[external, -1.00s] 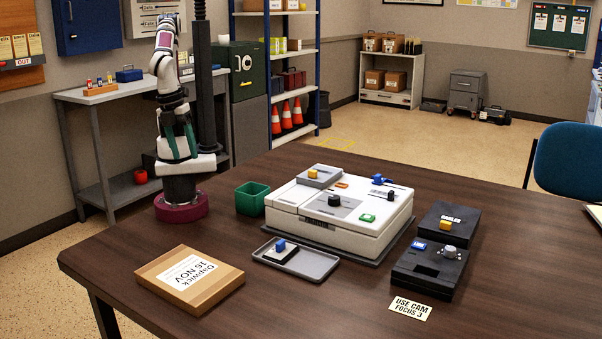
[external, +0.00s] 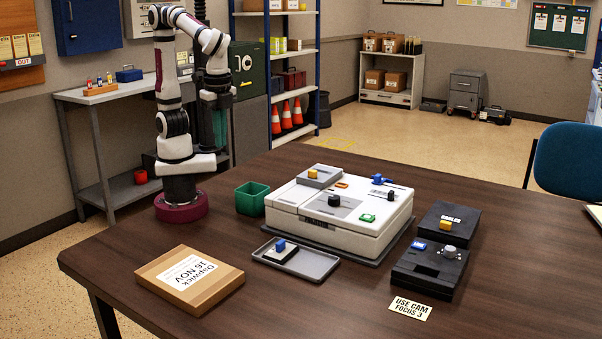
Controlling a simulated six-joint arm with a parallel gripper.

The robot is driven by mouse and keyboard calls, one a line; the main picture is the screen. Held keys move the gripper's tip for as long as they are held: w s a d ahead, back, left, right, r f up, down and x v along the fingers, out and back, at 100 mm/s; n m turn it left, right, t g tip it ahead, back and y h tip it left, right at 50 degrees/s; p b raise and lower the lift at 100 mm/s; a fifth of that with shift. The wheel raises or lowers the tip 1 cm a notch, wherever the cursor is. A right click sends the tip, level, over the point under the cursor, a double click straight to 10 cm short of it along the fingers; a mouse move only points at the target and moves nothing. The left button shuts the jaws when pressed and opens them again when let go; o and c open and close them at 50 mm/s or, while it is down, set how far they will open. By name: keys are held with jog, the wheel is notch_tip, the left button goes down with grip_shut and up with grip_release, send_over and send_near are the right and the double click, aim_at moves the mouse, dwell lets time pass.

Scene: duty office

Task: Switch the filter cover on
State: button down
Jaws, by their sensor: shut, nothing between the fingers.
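The white machine (external: 283,220) stands on the table. I cannot tell which part is the filter cover. A grey tray (external: 316,266) in front holds a small plate with a blue knob (external: 280,245). My gripper (external: 220,147) is shut and empty, pointing down behind the table's back edge, left of the machine and apart from it. Its fingertips are hard to make out.
A green bin (external: 251,197) stands left of the machine. A cardboard box (external: 190,282) lies at front left. Table space is free at front centre.

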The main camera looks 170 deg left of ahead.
jog(key=a+n+h, duration=0.1)
jog(key=a+n, duration=0.4)
jog(key=a, duration=0.4)
jog(key=n+t+h, duration=0.1)
jog(key=n+t, duration=0.2)
jog(key=n, duration=1.3)
send_over(321, 171)
jog(key=s+a, duration=0.3)
jog(key=x, duration=0.3)
jog(key=shift+s+a+f, duration=0.15)
jog(key=shift+f, duration=0.2)
jog(key=x, duration=1)
jog(key=shift+f, duration=0.1)
jog(key=shift+w+d, duration=1.05)
jog(key=shift+d, duration=0.05)
jog(key=shift+w+d, duration=0.35)
jog(key=shift+w, duration=0.05)
